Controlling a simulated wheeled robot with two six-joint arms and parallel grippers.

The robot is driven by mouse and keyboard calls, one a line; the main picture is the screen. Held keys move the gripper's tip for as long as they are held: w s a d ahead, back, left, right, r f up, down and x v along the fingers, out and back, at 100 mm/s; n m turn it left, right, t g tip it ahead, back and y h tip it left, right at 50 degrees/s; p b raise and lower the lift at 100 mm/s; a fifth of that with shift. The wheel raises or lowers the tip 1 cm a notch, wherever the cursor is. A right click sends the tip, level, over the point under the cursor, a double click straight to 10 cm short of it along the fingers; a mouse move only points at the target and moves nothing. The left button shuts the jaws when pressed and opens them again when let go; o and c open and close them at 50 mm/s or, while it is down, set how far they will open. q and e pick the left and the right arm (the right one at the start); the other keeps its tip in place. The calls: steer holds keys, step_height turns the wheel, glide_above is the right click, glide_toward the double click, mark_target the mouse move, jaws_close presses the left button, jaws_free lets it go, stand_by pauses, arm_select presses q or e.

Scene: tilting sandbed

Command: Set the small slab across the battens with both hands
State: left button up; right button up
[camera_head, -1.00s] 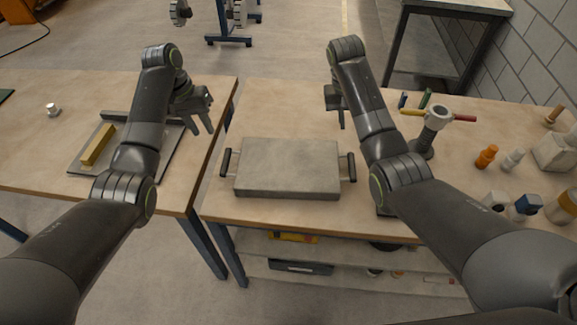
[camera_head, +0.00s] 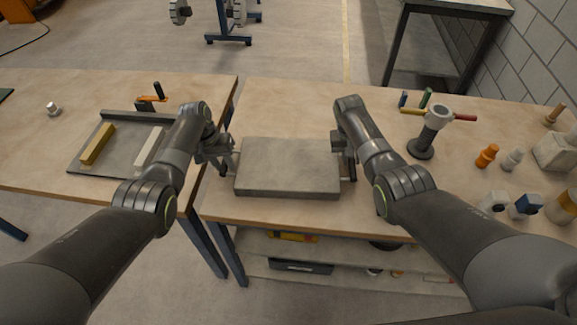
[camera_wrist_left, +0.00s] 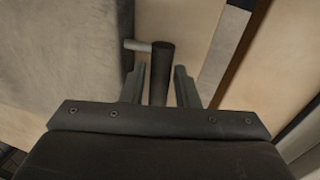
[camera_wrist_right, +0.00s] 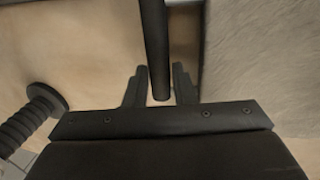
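The grey slab (camera_head: 288,167) lies flat on the right-hand bench, with a dark bar handle at each side. My left gripper (camera_head: 226,160) is at the slab's left side. In the left wrist view its open fingers stand on either side of the left handle (camera_wrist_left: 162,72), with gaps showing. My right gripper (camera_head: 347,172) is at the right side. In the right wrist view its open fingers straddle the right handle (camera_wrist_right: 154,50), also with gaps. On the left bench, a yellow batten (camera_head: 98,144) and a pale batten (camera_head: 149,146) lie apart on a grey tray (camera_head: 118,166).
A gap separates the two benches. A dark post with coloured arms (camera_head: 430,135) stands right of my right gripper, with bottles (camera_head: 487,156) beyond it. An orange-handled clamp (camera_head: 152,98) sits behind the tray. The bench behind the slab is clear.

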arm_select(q)
steer(key=shift+d+f, duration=0.15)
steer(key=shift+f, duration=0.55)
arm_select(e)
steer(key=shift+d+f, duration=0.1)
steer(key=shift+f, duration=0.55)
arm_select(q)
steer(key=shift+c, duration=0.2)
jaws_close()
arm_select(e)
jaws_close()
arm_select(q)
steer(key=shift+w+r, duration=0.15)
arm_select(e)
steer(key=shift+w+r, duration=0.15)
